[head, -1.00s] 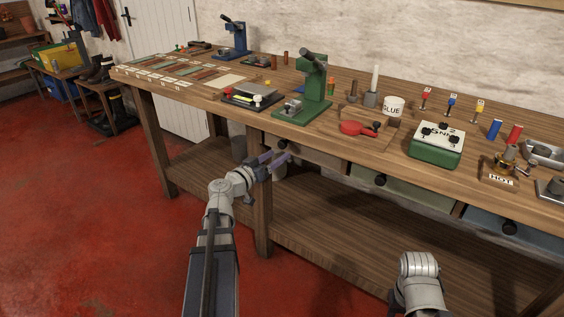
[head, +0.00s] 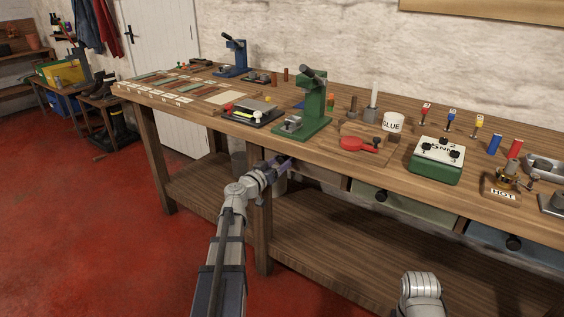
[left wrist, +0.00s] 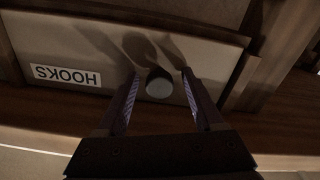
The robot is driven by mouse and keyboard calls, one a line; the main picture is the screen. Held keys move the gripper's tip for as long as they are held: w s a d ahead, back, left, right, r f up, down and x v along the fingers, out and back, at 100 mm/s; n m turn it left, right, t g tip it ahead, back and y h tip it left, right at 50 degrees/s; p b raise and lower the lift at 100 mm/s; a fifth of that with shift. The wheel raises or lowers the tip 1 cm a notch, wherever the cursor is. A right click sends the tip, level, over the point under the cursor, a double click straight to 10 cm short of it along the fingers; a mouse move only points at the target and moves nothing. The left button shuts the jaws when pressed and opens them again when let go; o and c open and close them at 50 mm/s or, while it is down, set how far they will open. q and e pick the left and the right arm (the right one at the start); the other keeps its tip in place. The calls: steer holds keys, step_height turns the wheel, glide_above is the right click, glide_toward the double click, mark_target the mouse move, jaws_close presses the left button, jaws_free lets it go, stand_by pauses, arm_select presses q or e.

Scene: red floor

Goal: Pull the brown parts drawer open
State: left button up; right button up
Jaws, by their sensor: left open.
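The brown parts drawer (head: 320,179) is under the bench top, left of the green drawer. My left arm and gripper partly hide it in the head view. In the left wrist view its front (left wrist: 205,52) fills much of the picture and carries an upside-down HOOKS label (left wrist: 66,76). A round knob (left wrist: 159,86) stands out from the front. My left gripper (head: 286,161) is at the drawer front. Its fingers (left wrist: 159,88) are open, one on each side of the knob, with gaps visible. My right gripper is out of view.
A green drawer (head: 415,206) and a blue drawer (head: 535,250) sit to the right under the bench top (head: 330,139). A bench leg (head: 262,235) stands just below my left gripper. The lower shelf (head: 350,245) is bare. A green press (head: 312,105) stands above on the bench.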

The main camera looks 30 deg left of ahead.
arm_select(q)
jaws_close()
stand_by(0.6)
stand_by(0.9)
